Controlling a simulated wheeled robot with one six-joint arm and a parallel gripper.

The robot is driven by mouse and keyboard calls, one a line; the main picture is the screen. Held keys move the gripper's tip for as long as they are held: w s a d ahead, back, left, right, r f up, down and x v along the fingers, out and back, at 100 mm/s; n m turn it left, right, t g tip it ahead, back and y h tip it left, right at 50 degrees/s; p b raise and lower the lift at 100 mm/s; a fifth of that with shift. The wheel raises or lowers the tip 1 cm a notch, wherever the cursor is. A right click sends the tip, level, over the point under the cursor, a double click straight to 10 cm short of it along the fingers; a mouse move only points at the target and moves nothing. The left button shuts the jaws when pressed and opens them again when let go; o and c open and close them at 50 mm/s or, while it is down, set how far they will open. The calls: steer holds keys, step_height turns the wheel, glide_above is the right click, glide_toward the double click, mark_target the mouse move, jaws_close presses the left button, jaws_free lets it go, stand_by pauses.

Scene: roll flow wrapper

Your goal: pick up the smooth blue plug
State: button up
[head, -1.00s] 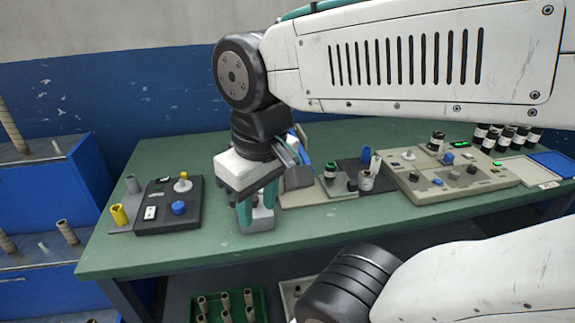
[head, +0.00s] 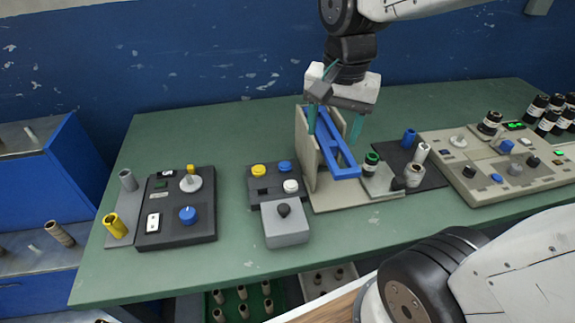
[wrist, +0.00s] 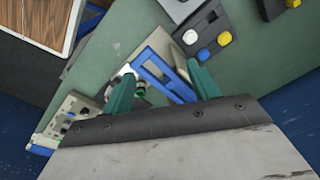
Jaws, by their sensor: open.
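The smooth blue plug (head: 409,138) looks like a small blue cylinder standing on a dark mat (head: 432,178), right of centre in the head view. A white cylinder (head: 421,153) and a short grey one (head: 413,176) stand near it. My gripper (head: 334,125) is open and empty, with its teal fingers pointing down above the blue frame (head: 336,150), left of the plug and apart from it. In the wrist view my fingers (wrist: 162,70) are spread over the blue frame. I cannot make out the plug there.
A beige upright plate (head: 306,150) stands beside the blue frame. A green-capped jar (head: 370,164) stands between frame and plug. A beige control panel (head: 455,175) lies right of the mat. A button box (head: 262,190) and dark panel (head: 165,225) are left. The table's back left is clear.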

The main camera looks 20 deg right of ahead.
steer(key=w+f+m, duration=0.6)
steer(key=w+m, duration=0.2)
steer(key=w, duration=0.2)
steer(key=m, duration=0.6)
glide_above(285, 165)
step_height(285, 165, down, 8)
steer(key=shift+m+g, duration=0.4)
steer(key=shift+m, duration=0.1)
step_height(285, 165, down, 8)
steer(key=shift+w+f, duration=0.1)
steer(key=shift+f, duration=0.1)
steer(key=c, duration=1.1)
